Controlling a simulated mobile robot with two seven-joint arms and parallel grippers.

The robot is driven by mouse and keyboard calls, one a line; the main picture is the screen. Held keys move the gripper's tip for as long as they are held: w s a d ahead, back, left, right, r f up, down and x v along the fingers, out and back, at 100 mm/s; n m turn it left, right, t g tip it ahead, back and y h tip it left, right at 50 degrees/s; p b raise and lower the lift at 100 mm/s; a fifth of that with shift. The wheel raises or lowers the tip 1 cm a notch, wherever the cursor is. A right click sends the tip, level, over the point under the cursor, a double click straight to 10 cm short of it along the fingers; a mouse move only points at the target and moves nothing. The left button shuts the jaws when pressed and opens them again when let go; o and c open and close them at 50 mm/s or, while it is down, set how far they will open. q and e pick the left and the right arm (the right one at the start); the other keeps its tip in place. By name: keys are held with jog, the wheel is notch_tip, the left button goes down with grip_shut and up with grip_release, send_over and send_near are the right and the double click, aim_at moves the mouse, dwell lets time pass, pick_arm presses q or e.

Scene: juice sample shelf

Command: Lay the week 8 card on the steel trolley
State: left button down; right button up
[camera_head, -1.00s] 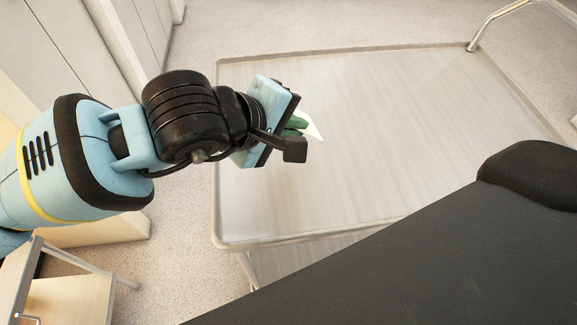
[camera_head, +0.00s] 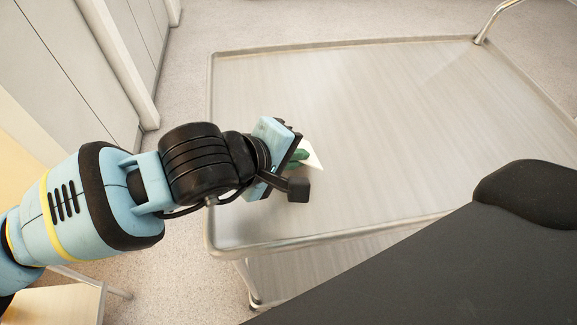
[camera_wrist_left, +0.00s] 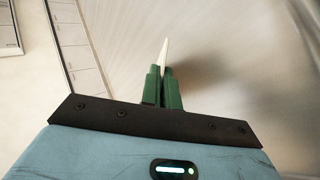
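My left gripper (camera_head: 298,158) is over the left part of the steel trolley (camera_head: 400,110). Its green fingers are shut on a white card (camera_head: 313,157), which sticks out past the fingertips. In the left wrist view the green fingers (camera_wrist_left: 162,88) are close together and the card (camera_wrist_left: 163,54) shows as a thin white sliver, nearly edge-on. No writing on it can be read, so I cannot tell its week. The trolley top is bare apart from my gripper and the card above it. My right gripper is not in view.
The trolley has a raised rim (camera_head: 330,240) and a bent tube handle (camera_head: 510,15) at the far right. Pale cabinets (camera_head: 120,60) stand to the left. A wooden-topped piece of furniture (camera_head: 50,303) is at the lower left. Most of the trolley top is free.

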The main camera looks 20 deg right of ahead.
pick_arm(q)
jog(key=c, duration=1.8)
grip_release()
